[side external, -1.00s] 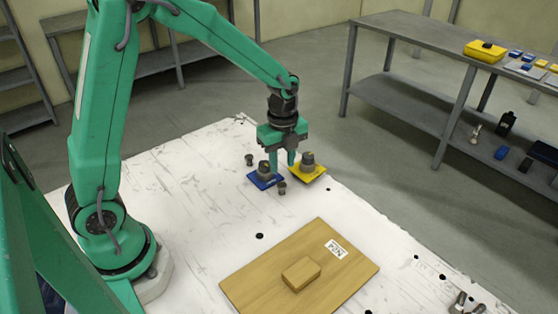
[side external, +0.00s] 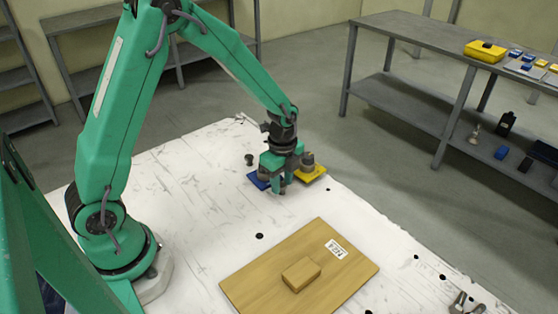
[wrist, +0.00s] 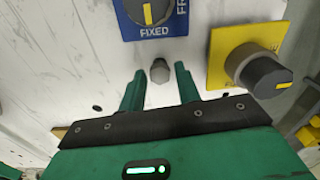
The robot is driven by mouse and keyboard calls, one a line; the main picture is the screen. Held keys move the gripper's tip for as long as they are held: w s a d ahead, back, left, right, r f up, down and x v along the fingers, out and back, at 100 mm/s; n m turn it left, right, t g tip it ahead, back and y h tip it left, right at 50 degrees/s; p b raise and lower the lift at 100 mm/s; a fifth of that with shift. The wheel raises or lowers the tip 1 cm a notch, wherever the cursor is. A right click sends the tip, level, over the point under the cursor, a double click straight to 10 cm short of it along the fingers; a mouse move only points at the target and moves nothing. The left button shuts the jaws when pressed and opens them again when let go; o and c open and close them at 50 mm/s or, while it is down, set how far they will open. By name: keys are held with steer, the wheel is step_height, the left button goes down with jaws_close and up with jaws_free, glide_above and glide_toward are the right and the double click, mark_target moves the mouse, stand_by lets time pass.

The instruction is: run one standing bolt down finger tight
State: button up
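A grey standing bolt (wrist: 160,70) shows in the wrist view between the two green fingertips of my gripper (wrist: 161,67), with a gap on each side. In the side view my gripper (side external: 282,185) is low over the white plate (side external: 200,200), its fingers pointing down, and hides most of that bolt. Another dark bolt (side external: 249,159) stands further back, left of the gripper. A blue square with a dial marked FIXED (wrist: 150,15) lies just beyond the bolt in the wrist view. A yellow square (wrist: 222,72) with a grey knob (wrist: 258,70) is to the right.
The blue square (side external: 257,179) and yellow square (side external: 316,176) crowd the gripper in the side view. A wooden board (side external: 250,285) with a small block (side external: 301,273) and a label lies in front. A clamp-like metal part (side external: 465,303) is at lower right. The plate's left-middle is clear.

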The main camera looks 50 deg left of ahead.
steer(key=n, duration=0.3)
steer(key=shift+n, duration=0.4)
steer(key=n, duration=0.8)
steer(key=shift+n, duration=0.4)
steer(key=n, duration=0.8)
steer(key=shift+n, duration=0.4)
steer(key=n, duration=0.3)
steer(key=shift+n, duration=0.3)
steer(key=n, duration=0.3)
steer(key=shift+n, duration=2.5)
